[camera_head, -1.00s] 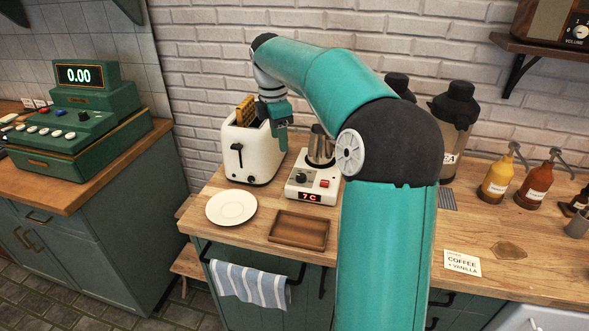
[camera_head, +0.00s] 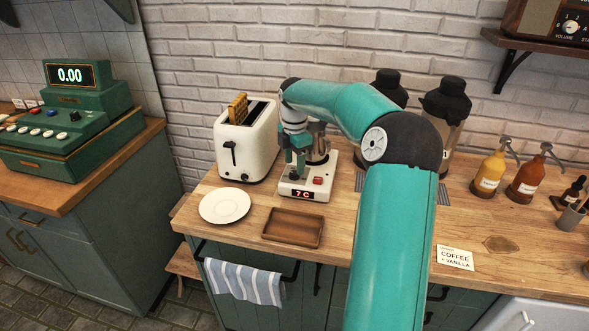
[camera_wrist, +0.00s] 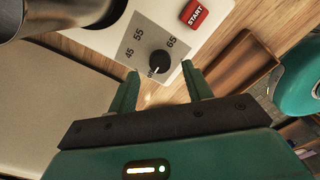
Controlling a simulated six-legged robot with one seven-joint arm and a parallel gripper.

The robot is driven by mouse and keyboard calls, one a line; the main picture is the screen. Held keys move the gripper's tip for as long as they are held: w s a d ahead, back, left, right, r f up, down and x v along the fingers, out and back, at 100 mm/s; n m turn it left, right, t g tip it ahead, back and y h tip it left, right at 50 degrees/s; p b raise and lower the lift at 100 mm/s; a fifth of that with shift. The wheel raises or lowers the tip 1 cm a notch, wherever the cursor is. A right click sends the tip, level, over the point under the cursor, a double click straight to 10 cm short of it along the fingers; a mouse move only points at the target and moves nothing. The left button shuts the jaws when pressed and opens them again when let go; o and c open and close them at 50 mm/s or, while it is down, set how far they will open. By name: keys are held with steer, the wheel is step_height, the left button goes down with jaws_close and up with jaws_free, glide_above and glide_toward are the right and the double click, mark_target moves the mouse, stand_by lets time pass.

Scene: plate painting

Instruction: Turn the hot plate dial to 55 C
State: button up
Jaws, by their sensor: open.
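The white hot plate (camera_head: 316,188) stands on the wooden counter with a red display reading 7 C. Its black dial (camera_wrist: 160,61) shows in the wrist view on a grey scale plate (camera_wrist: 143,38) marked 45, 55 and 65. The dial's white mark points to the lower side, away from the 55. My gripper (camera_wrist: 163,82) is open, its two green fingers apart on either side of and just short of the dial. In the head view my gripper (camera_head: 298,170) is over the hot plate's front left and hides the dial. A metal pot (camera_head: 317,146) sits on the hot plate.
A red START button (camera_wrist: 194,13) is beside the dial. The white toaster (camera_head: 246,145) with bread stands close left of my gripper. A white plate (camera_head: 224,206) and a wooden tray (camera_head: 292,228) lie in front. Dispensers (camera_head: 446,110) stand behind my arm.

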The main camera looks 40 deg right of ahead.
mark_target(294, 173)
steer(key=shift+f, duration=1.55)
steer(key=c, duration=1)
